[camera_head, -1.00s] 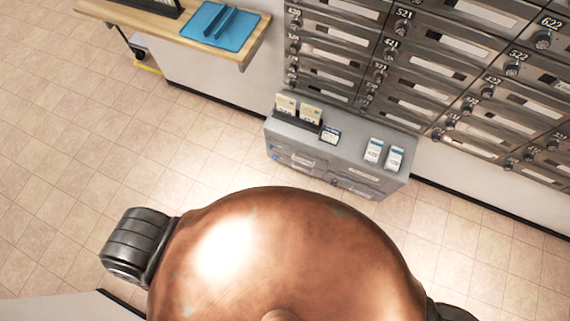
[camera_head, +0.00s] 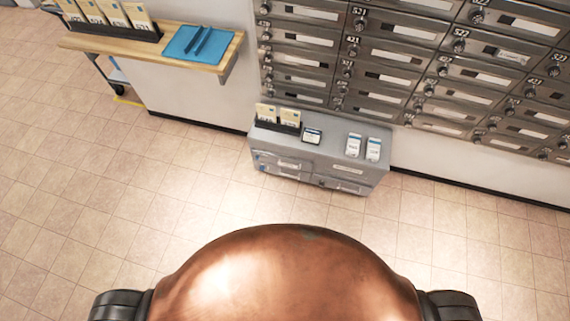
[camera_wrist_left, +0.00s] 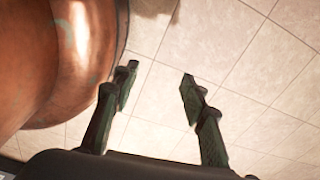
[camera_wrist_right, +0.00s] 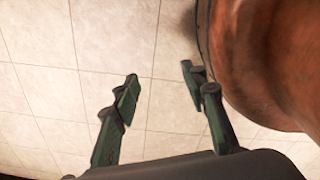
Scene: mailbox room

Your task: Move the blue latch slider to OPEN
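I cannot make out a blue latch slider for certain. Small blue marks (camera_head: 257,155) show at the left end of the grey cabinet's (camera_head: 285,166) front, too small to tell what they are. The cabinet stands on the floor against the wall, below the mailboxes. My left gripper (camera_wrist_left: 158,76) is open and empty in the left wrist view, over bare floor beside my copper body. My right gripper (camera_wrist_right: 160,76) is open and empty in the right wrist view, also over floor. Neither gripper shows in the head view.
Mailboxes (camera_head: 386,76) cover the wall. A wooden shelf (camera_head: 110,46) with a blue tray (camera_head: 217,46) and upright cards juts out at upper left. Card holders (camera_head: 277,124), a small dark-edged card (camera_head: 312,136) and two white boxes (camera_head: 354,146) sit on the cabinet. Floor before it is clear.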

